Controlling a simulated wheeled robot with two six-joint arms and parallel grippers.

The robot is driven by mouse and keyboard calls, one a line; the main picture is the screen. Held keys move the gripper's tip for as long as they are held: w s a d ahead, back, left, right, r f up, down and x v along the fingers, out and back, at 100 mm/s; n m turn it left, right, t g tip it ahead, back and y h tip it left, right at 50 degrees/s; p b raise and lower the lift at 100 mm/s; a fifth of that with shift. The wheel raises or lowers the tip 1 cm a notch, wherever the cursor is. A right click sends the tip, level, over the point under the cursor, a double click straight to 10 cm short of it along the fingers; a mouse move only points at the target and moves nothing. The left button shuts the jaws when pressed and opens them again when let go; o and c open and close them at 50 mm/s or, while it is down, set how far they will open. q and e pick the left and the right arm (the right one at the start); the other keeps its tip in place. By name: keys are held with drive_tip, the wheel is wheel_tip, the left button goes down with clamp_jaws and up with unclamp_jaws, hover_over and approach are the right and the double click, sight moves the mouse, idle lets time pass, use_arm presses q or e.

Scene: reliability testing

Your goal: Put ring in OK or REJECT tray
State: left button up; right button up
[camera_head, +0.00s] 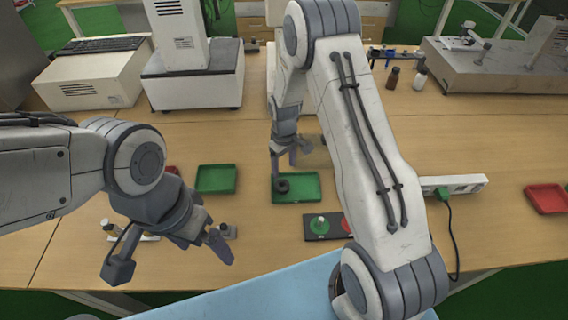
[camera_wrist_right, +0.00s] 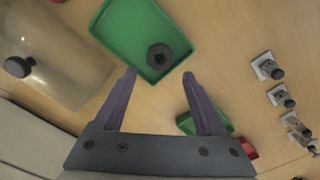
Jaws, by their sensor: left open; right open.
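A dark ring (camera_head: 282,186) lies in the near left part of a green tray (camera_head: 312,199) in the middle of the table. In the right wrist view the ring (camera_wrist_right: 160,56) lies flat inside the green tray (camera_wrist_right: 118,28), with its hole visible. My right gripper (camera_head: 290,160) is above this tray, open and empty; in its wrist view the fingers (camera_wrist_right: 158,82) are spread with the ring beyond them. My left gripper (camera_head: 170,258) is open and empty over the near left of the table. Another green tray (camera_head: 215,180) stands to the left, and a red tray (camera_head: 547,199) at far right.
A black box with green and red buttons (camera_head: 318,227) stands in front of the middle tray. Small metal fittings (camera_wrist_right: 282,97) and a clear dome (camera_wrist_right: 50,50) show in the wrist view. Machines line the back.

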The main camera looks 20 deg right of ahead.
drive_tip(key=s+a+r+n, duration=0.1)
drive_tip(key=s+a+r, duration=0.45)
drive_tip(key=r, duration=0.25)
drive_tip(key=s+a+r, duration=0.5)
drive_tip(key=a+r, duration=0.1)
drive_tip(key=r, duration=0.2)
drive_tip(key=s+a+r, duration=0.1)
drive_tip(key=s+r, duration=0.2)
drive_tip(key=s, duration=0.6)
drive_tip(key=s+a+r+n+y, duration=0.1)
drive_tip(key=s+r, duration=0.2)
drive_tip(key=s, duration=0.6)
drive_tip(key=shift+s+a+r, duration=0.25)
drive_tip(key=shift+s+r, duration=0.05)
drive_tip(key=shift+s, duration=0.05)
